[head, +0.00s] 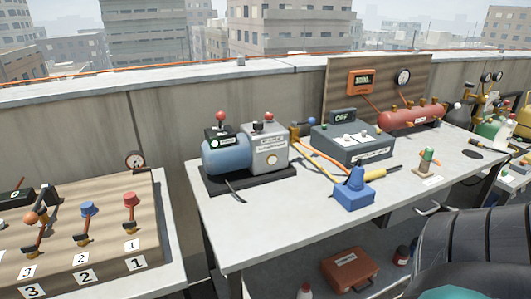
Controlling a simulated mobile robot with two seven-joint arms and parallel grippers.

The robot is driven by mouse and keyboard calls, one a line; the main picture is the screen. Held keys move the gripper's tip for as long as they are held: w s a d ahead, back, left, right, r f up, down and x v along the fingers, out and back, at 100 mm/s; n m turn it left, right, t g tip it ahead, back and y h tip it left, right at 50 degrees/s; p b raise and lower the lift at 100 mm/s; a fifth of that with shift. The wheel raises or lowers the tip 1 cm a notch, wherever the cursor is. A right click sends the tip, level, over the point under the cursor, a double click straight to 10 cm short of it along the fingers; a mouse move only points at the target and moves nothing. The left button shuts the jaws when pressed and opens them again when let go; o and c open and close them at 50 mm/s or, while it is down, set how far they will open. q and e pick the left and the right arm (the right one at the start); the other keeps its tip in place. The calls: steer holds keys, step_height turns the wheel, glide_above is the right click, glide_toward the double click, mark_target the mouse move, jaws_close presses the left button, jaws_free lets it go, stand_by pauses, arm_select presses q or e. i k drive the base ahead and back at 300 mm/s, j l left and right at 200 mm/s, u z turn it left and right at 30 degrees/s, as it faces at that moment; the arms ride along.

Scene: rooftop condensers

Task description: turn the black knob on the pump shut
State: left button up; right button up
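The pump (228,155) stands on a black base (237,180) at the left end of the middle table. It has a blue rounded motor part and a grey box part with a label. A small dark knob (258,127) shows on top of the grey part; its setting is too small to tell. A red ball (269,117) is beside it, and another red ball (221,116) tops a black box on the blue part. Neither of my grippers is in view.
A valve board (120,215) is at left. A black ribbed object (480,250) fills the lower right. Bare tabletop lies before the pump.

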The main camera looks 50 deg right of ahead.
mark_target(257, 125)
steer(key=z, duration=1.4)
